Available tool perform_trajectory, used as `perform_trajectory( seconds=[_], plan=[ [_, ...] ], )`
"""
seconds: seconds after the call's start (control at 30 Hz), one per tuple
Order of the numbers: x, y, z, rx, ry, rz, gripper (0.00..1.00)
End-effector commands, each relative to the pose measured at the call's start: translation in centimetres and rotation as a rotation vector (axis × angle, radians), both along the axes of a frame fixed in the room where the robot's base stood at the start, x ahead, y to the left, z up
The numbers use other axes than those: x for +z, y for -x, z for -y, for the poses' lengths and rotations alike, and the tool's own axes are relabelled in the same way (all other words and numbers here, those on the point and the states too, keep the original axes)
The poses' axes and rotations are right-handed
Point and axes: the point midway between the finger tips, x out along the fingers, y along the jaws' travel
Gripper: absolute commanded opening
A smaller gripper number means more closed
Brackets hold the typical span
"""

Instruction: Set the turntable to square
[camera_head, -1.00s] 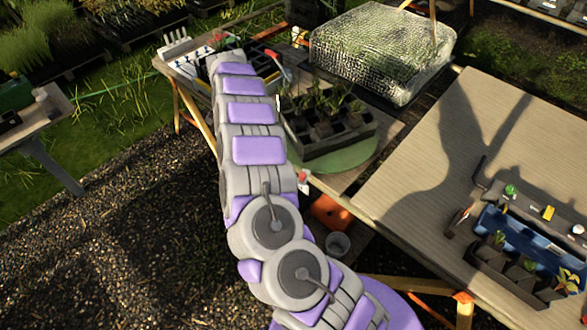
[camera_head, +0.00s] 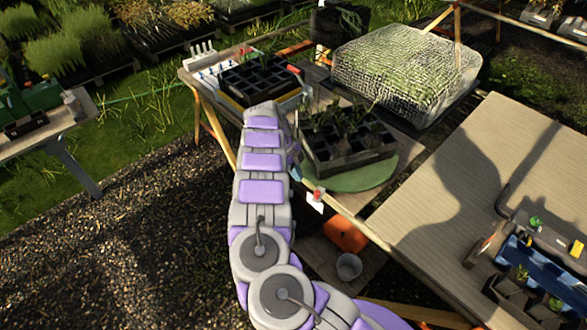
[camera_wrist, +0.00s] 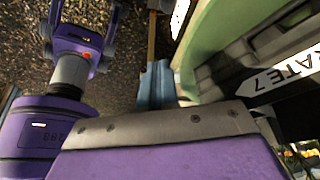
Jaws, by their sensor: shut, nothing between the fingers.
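The turntable (camera_head: 368,180) is a flat green disc on the bench, with a dark plant crate (camera_head: 350,155) on it. The crate's long near side runs at an angle to the bench edges. In the wrist view the turntable's green rim (camera_wrist: 190,50) curves along the top, and the crate's white arrow label (camera_wrist: 290,72) reads "RATE 7", partly cut off. My gripper (camera_wrist: 157,85) has its blue fingers shut and empty beside the rim; I cannot tell whether they touch it. In the head view my gripper (camera_head: 296,172) is partly hidden by my arm, at the turntable's left edge.
A black cell tray (camera_head: 262,78) sits on the bench behind. A mesh-covered box (camera_head: 405,65) stands at the back. An orange object (camera_head: 345,235) and a bucket (camera_head: 349,266) are below. Open gravel lies left.

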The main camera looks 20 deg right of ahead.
Motion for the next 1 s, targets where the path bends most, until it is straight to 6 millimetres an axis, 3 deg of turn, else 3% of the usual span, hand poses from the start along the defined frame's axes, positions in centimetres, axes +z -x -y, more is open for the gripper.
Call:
perform_trajectory(
  seconds=[0.17,0.53,1.0],
  plan=[
    [-3.7,1.1,0.8,0.002,-0.001,-0.005,0.00],
    [-3.4,3.5,3.2,0.000,-0.004,0.001,0.00],
    [-3.4,3.9,3.6,0.003,-0.001,-0.001,0.00]
  ],
)
